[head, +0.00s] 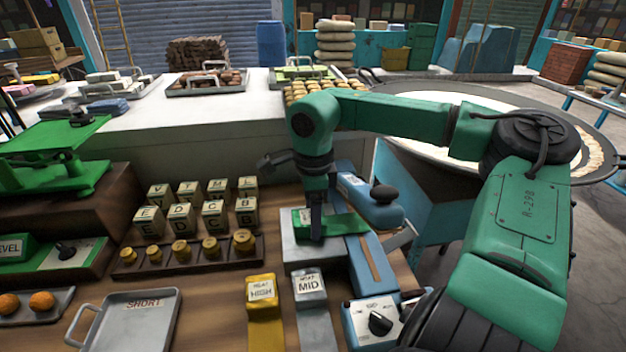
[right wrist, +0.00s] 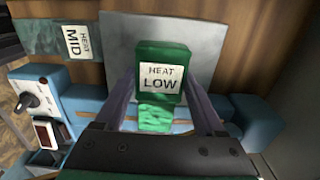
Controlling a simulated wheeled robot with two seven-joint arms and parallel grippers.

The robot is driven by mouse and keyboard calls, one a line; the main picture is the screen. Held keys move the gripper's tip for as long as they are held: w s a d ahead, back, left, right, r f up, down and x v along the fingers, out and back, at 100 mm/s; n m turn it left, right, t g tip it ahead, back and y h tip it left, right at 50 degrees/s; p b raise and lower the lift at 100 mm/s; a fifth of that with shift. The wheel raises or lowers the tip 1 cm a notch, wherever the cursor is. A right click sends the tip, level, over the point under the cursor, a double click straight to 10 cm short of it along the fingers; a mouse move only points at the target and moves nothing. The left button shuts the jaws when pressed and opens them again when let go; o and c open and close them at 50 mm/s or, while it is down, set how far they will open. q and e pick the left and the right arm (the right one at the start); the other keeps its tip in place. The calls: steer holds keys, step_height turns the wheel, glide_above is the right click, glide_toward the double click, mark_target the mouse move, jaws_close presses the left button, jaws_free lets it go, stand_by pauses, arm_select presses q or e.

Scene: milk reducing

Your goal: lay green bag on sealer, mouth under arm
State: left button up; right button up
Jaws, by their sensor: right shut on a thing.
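The green bag (head: 345,224), labelled "HEAT LOW", lies between the fingers of my right gripper (head: 316,236) over the grey plate of the sealer (head: 286,243). In the right wrist view the bag (right wrist: 162,70) sits between the two fingers, its crinkled end (right wrist: 155,118) crossing the blue sealer bar. My right gripper is shut on the bag. The blue sealer arm (head: 366,205) with a black knob (head: 383,194) stands raised at the right of the bag. Whether the bag's mouth is under the arm I cannot tell. My left gripper is not in view.
A yellow "HEAT HIGH" bag (head: 262,312) and a grey "HEAT MID" bag (head: 311,311) lie in front. A blue dial box (head: 372,322) is at the right. Lettered blocks (head: 200,214) and brass weights stand at left, with a grey "SHORT" tray (head: 135,325).

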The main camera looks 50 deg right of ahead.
steer(key=shift+f, duration=0.15)
steer(key=o, duration=1.4)
step_height(320, 180, up, 15)
steer(key=shift+f, duration=0.15)
